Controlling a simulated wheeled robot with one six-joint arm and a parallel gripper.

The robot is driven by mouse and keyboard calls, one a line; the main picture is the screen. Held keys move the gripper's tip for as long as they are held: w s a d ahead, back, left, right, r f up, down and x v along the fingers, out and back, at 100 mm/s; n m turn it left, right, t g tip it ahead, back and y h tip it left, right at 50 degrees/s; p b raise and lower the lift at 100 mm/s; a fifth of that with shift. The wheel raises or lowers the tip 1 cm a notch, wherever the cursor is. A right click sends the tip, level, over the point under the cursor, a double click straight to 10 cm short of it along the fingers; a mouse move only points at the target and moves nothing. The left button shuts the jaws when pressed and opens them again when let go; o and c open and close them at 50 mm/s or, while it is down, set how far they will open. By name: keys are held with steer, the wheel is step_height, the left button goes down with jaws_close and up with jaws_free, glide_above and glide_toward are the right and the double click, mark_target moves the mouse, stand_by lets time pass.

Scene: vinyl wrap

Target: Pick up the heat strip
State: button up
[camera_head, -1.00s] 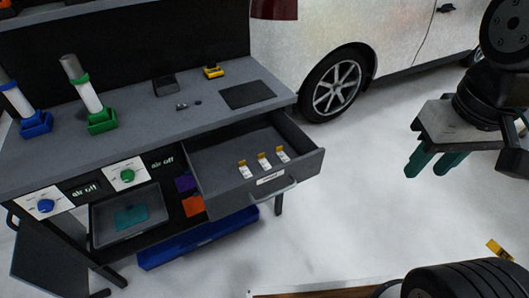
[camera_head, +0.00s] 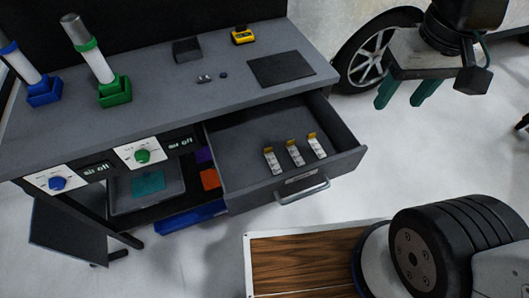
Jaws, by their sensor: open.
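Three small white strips with yellow ends, which look like the heat strips, lie side by side in the open drawer (camera_head: 240,178): a left one (camera_head: 272,160), a middle one (camera_head: 295,153) and a right one (camera_head: 317,146). I cannot tell which of them the task means. My gripper (camera_head: 404,97) hangs at the upper right, in front of the white car. Its two green fingers point down, apart and empty. It is to the right of the drawer, clear of the strips.
The grey workbench (camera_head: 130,120) holds a blue-based tube (camera_head: 45,93), a green-based tube (camera_head: 115,92), a dark box (camera_head: 187,50), a yellow device (camera_head: 243,36) and a black mat (camera_head: 281,68). The drawer handle (camera_head: 302,191) sticks out in front. White floor (camera_head: 400,160) is open right of the drawer.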

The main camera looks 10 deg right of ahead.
steer(key=w+a+f+n, duration=0.1)
steer(key=w+a+f, duration=0.45)
steer(key=w, duration=0.35)
steer(key=n+g, duration=0.1)
steer(key=n, duration=0.1)
glide_toward(269, 149)
step_height(269, 149, down, 7)
steer(key=shift+w+f, duration=0.1)
steer(key=shift+f, duration=0.65)
steer(key=c, duration=1.1)
